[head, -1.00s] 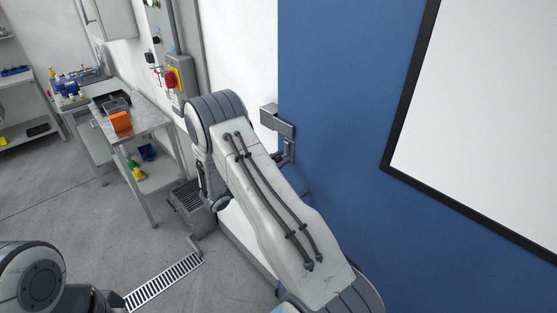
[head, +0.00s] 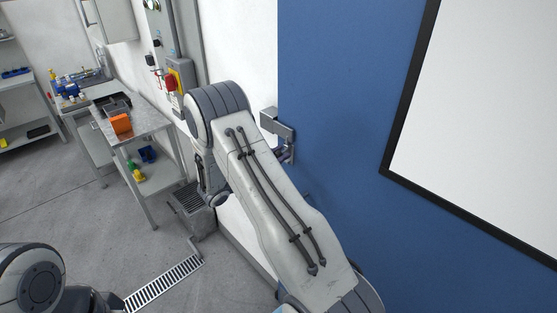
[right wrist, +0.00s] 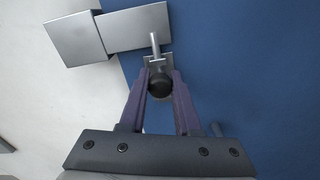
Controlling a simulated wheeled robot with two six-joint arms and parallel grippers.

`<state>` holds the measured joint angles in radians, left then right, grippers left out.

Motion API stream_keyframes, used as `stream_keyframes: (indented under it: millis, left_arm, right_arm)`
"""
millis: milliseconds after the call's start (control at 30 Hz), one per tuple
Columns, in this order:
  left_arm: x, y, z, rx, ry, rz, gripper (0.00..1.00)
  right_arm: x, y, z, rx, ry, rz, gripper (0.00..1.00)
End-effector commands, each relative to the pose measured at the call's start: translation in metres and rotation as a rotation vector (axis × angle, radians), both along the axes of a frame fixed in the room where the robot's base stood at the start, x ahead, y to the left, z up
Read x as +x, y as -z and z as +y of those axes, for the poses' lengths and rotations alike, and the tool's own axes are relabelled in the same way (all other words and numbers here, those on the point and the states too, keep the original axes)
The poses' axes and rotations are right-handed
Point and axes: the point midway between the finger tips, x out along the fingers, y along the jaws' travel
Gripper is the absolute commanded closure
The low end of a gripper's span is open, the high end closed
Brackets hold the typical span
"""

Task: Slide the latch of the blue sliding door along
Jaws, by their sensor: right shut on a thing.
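The blue sliding door (head: 335,120) fills the middle and right of the head view. Its grey metal latch (head: 277,123) sits at the door's left edge, against the white wall. In the right wrist view the latch shows as a block on the wall side (right wrist: 75,39), a plate on the door (right wrist: 132,28) and a thin metal pin ending in a dark round knob (right wrist: 160,84). My right gripper (right wrist: 160,79) is shut on this knob, one finger on each side. In the head view my right arm hides most of that gripper. My left gripper is out of view.
A large white panel with a black frame (head: 490,110) is on the door at right. A metal table (head: 150,123) with an orange bin (head: 121,124) stands at left. A red and yellow switch (head: 175,80) is on the wall. Open floor lies at lower left.

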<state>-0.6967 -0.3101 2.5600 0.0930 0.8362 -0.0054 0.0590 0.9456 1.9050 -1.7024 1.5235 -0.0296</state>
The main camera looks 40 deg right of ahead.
Motion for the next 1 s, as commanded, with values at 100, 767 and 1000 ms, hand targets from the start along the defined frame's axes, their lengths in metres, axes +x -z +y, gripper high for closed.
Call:
stream_keyframes:
  millis: [100, 767, 1000]
  left_arm:
    - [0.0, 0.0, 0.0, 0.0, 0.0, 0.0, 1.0]
    - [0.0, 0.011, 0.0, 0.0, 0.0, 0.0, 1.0]
    - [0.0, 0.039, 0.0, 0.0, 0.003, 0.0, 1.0]
  right_arm:
    - [0.001, -0.005, 0.0, -0.011, 0.001, -0.005, 1.0]
    - [0.0, -0.001, 0.012, -0.009, -0.001, -0.006, 0.39]
    - [-0.003, 0.002, 0.06, -0.009, -0.005, -0.008, 0.39]
